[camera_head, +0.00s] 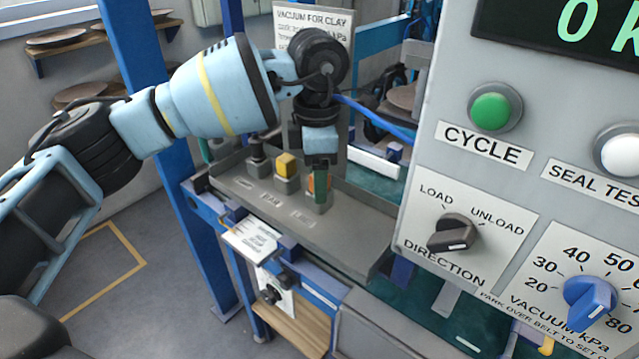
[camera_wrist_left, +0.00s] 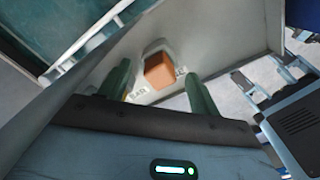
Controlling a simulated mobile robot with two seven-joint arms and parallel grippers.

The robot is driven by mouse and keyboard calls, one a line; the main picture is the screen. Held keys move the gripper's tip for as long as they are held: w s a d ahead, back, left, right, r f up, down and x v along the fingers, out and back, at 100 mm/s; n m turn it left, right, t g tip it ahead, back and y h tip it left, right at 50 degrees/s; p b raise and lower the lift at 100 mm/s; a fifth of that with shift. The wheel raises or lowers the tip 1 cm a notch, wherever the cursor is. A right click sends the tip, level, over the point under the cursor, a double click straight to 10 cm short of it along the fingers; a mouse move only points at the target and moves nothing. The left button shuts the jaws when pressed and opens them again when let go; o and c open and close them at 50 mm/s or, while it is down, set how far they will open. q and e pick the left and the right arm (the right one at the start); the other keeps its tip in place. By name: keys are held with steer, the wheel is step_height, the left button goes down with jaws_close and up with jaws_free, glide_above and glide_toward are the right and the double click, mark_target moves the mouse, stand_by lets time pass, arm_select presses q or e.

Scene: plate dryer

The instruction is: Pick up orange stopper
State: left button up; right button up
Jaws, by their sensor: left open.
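The orange stopper (camera_head: 310,184) sits in a grey holder on a grey tray, mostly hidden behind my left gripper (camera_head: 320,188) in the head view. In the left wrist view its orange top (camera_wrist_left: 159,70) shows between the two green fingers of my left gripper (camera_wrist_left: 156,73). The fingers are open, one on each side of the stopper, pointing down towards it. A gap shows on each side in the wrist view; I cannot tell how far down the fingers reach. My right gripper is in neither view.
A yellow stopper (camera_head: 286,166) and a dark stopper (camera_head: 256,153) stand in a row left of the orange one on the tray (camera_head: 345,228). A control panel (camera_head: 410,215) with knobs and buttons rises at the right. A blue post (camera_head: 178,170) stands at the left.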

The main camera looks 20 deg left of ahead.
arm_select(q)
steer(key=shift+w+d+f, duration=0.1)
steer(key=shift+w+f, duration=0.05)
steer(key=shift+f, duration=1.75)
steer(key=shift+c, duration=0.4)
steer(key=c, duration=1)
